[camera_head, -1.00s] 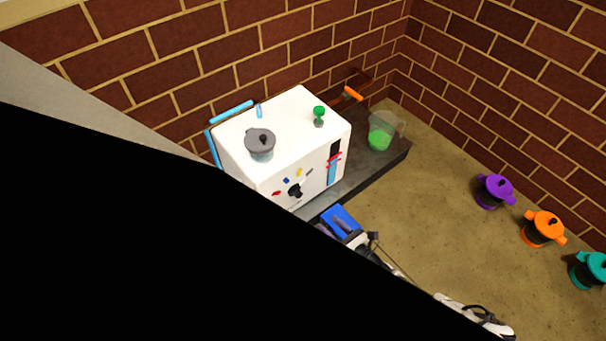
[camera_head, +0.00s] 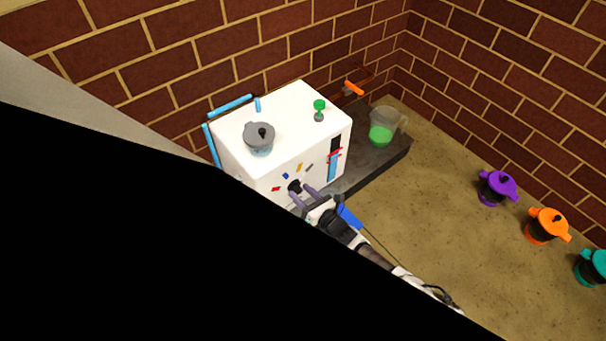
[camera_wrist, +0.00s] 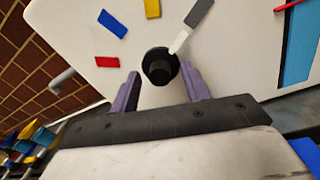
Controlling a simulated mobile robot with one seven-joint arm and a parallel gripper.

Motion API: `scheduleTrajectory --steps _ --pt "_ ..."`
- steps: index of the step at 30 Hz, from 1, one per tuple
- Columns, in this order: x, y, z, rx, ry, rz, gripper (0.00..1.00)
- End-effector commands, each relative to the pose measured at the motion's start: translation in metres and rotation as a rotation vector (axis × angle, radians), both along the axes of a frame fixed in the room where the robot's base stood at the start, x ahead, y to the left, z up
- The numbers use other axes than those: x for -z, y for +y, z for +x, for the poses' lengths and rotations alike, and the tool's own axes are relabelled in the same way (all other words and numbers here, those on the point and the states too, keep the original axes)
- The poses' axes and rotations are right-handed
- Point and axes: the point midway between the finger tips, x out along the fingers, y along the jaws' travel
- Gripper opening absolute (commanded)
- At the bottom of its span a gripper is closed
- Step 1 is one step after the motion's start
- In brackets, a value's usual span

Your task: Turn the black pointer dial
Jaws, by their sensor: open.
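The black pointer dial (camera_head: 294,187) is on the front face of the white box-shaped machine (camera_head: 285,125). In the wrist view the dial (camera_wrist: 159,66) is a round black knob with a white pointer (camera_wrist: 181,40) aimed up and right at a grey mark (camera_wrist: 199,13). Yellow, blue and red marks (camera_wrist: 108,62) lie around it to the left. My gripper (camera_head: 303,199) is open, with its purple fingers on either side of the dial. In the wrist view the fingertips (camera_wrist: 160,80) reach toward the dial's lower sides; I cannot tell whether they touch it.
A grey lidded pot (camera_head: 259,137) and a green knob (camera_head: 319,108) are on the machine's top. A jug of green liquid (camera_head: 383,126) stands on the dark slab to its right. Purple (camera_head: 497,188), orange (camera_head: 547,226) and teal (camera_head: 594,267) pots stand on the counter, which is otherwise clear.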

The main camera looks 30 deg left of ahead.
Motion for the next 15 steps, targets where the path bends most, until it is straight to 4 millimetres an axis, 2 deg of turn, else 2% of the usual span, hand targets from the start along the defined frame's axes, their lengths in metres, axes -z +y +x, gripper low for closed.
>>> scheduleTrajectory --steps 4,5,12,15 --pt "-0.0002 -0.0002 0.0001 0.000 0.000 0.000 0.46" --pt "0.0000 -0.0003 0.0002 0.000 0.000 0.000 0.44" --pt "-0.0001 -0.0005 0.0002 0.001 -0.001 -0.001 0.12" --pt "-0.0001 -0.0006 0.0002 0.001 -0.001 -0.001 0.02"
